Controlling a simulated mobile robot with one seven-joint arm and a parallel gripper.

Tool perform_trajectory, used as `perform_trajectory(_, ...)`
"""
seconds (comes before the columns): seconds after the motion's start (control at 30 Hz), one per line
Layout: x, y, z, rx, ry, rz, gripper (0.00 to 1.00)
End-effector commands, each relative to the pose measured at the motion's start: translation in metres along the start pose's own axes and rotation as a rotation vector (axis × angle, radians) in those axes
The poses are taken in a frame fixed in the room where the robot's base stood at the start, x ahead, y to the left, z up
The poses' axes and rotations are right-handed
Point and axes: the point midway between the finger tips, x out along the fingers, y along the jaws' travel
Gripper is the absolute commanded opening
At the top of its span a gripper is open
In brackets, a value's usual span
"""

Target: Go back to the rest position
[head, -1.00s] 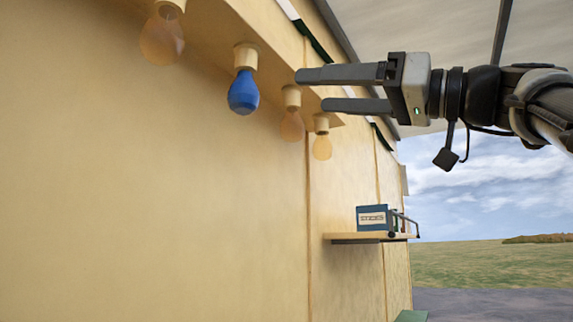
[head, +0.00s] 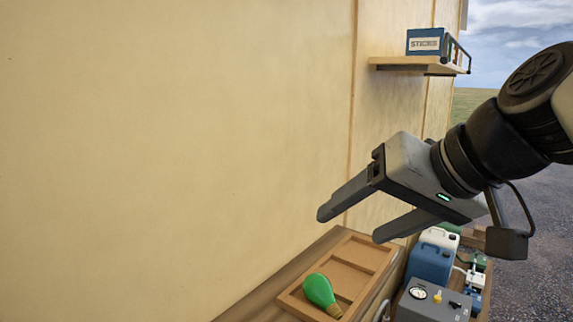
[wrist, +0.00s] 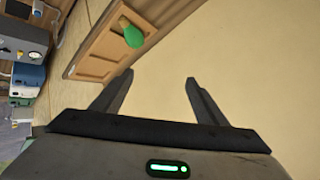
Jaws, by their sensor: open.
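My gripper (head: 350,223) is open and empty in the head view, in front of the cream wall, with its fingers pointing down and left. It is above the level of a wooden tray and apart from it. In the wrist view, my gripper (wrist: 156,90) also shows with its two fingers spread and nothing between them.
The compartmented wooden tray (head: 352,265) lies on a counter with a green bulb (head: 321,292) in it. A grey box with a gauge (head: 432,308) and a blue canister (head: 430,264) stand right of it. A shelf (head: 415,63) holds a blue box (head: 425,42).

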Motion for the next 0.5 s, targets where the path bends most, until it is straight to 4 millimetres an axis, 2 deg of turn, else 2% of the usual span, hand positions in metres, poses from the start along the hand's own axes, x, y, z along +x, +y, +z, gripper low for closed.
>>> perform_trajectory(0.03, 0.012, 0.011, 0.027, -0.008, -0.040, 0.061, 0.67)
perform_trajectory(0.1, 0.026, 0.027, 0.057, -0.022, -0.082, 0.144, 0.67)
perform_trajectory(0.4, 0.054, 0.098, 0.157, -0.154, -0.181, 0.465, 0.67)
perform_trajectory(0.5, 0.029, 0.081, 0.132, -0.148, -0.177, 0.462, 0.67)
